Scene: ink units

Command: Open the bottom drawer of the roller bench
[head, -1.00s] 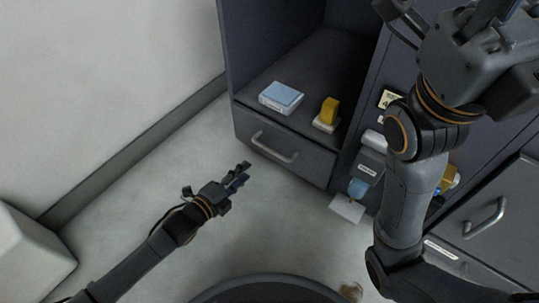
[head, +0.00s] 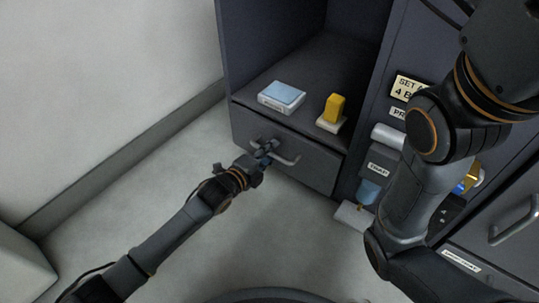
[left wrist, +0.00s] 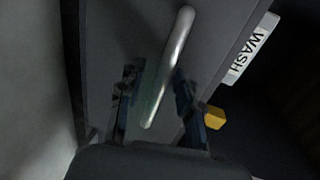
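The bottom drawer (head: 312,168) of the dark grey bench is closed, with a silver bar handle (head: 287,159) on its front. The handle also shows in the left wrist view (left wrist: 170,62), running between the two fingers. My left gripper (head: 264,152) is at the left part of the handle. In the left wrist view its fingers (left wrist: 158,98) are apart, one on each side of the bar; I cannot tell whether either touches it. My right arm crosses the right side of the head view, but its gripper is out of the picture.
Above the drawer, an open bay holds a blue and white box (head: 282,97) and a yellow block on a pale base (head: 334,110). Labelled fittings (head: 378,169) and another handled drawer (head: 514,222) stand to the right. The floor (head: 140,180) at left is clear.

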